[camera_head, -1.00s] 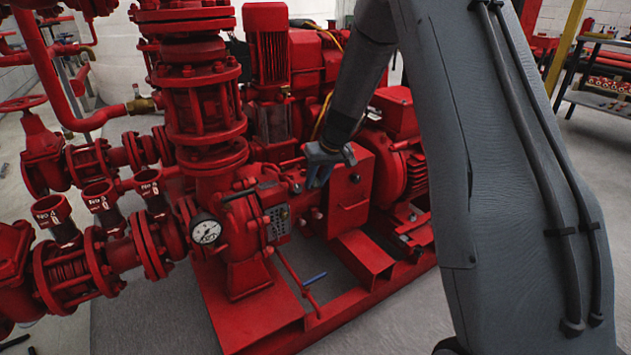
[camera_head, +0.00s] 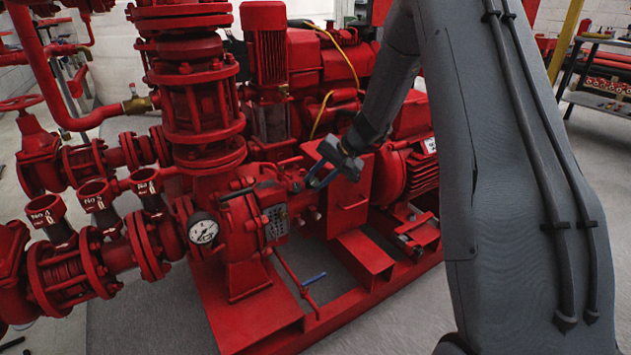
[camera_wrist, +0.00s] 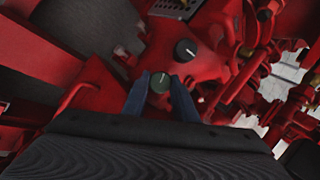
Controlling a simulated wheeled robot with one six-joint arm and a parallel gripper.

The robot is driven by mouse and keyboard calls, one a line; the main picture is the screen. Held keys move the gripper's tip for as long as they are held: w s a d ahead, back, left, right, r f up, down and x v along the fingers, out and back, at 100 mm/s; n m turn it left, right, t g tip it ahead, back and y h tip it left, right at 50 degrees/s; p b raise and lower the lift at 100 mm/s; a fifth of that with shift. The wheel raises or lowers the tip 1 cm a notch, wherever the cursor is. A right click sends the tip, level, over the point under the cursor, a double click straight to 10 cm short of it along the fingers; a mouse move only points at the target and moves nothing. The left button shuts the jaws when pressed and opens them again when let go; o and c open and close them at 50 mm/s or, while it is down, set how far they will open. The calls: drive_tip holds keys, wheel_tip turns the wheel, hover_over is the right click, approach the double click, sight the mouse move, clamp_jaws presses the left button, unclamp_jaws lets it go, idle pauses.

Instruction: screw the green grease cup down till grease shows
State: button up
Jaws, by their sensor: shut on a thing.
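In the wrist view the green grease cup (camera_wrist: 160,82) is a small round cap with a pale line across its top. My gripper (camera_wrist: 161,88) has its two blue fingers on either side of the cup, shut on it. In the head view my gripper (camera_head: 318,178) is at the pump's bearing housing, left of the red guard box; the green cup cannot be made out there. A second, dark cap (camera_wrist: 185,48) with a pale line sits above and right of the green one in the wrist view. No grease can be made out.
The red pump casing carries a white gauge (camera_head: 203,231) and a data plate (camera_head: 277,220). The red guard box (camera_head: 350,195) stands close to my gripper's right. Grey floor is open in front.

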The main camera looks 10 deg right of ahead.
drive_tip(key=shift+m, duration=0.6)
drive_tip(key=o, duration=1)
drive_tip(key=shift+o, duration=0.2)
drive_tip(key=shift+d, duration=0.1)
drive_tip(key=p+v, duration=0.2)
drive_tip(key=v, duration=0.5)
drive_tip(key=shift+s+d+r, duration=0.2)
drive_tip(key=shift+s+r, duration=0.05)
